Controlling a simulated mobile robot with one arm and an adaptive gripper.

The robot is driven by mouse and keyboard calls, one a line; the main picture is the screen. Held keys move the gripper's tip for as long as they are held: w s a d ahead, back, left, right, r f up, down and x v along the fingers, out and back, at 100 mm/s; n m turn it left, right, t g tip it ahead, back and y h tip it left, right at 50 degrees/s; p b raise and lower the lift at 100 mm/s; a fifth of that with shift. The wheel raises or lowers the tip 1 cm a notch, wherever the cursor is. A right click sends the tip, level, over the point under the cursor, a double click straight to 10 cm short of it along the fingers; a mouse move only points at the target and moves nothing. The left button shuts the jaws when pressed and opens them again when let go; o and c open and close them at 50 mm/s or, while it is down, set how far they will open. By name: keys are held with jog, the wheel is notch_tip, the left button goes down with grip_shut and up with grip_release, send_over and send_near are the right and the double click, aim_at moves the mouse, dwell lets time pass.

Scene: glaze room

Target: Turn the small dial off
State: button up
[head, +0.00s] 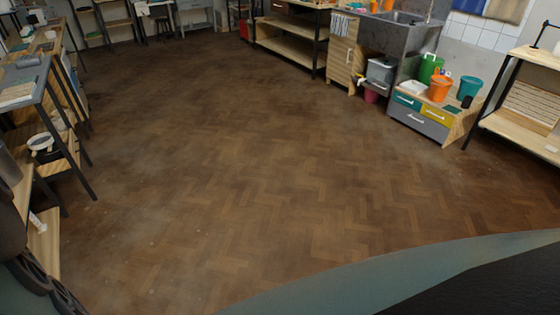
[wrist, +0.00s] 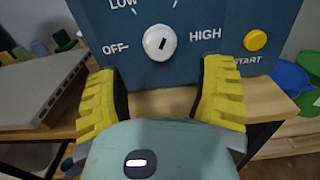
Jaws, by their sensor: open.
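In the wrist view, a small round white dial (wrist: 160,42) sits on a dark blue panel (wrist: 200,17). OFF is printed to its left, LOW at upper left and HIGH to its right. A short dark mark on the dial stands nearly upright; I cannot tell which setting it points at. My gripper (wrist: 159,72) is open and empty, its two yellow ribbed fingers apart below and either side of the dial. No finger visibly touches the dial. The head view shows neither the dial nor my gripper.
A yellow START button (wrist: 256,40) is right of the dial. A grey slab (wrist: 42,95) lies on the wooden surface at left, and blue (wrist: 288,75) and green bowls are at right. In the head view, the parquet floor (head: 230,150) is clear between benches and a sink (head: 400,18).

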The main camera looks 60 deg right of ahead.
jog(key=shift+x, duration=3.45)
jog(key=c, duration=0.7)
jog(key=shift+d+f, duration=0.15)
jog(key=shift+d, duration=0.05)
grip_shut()
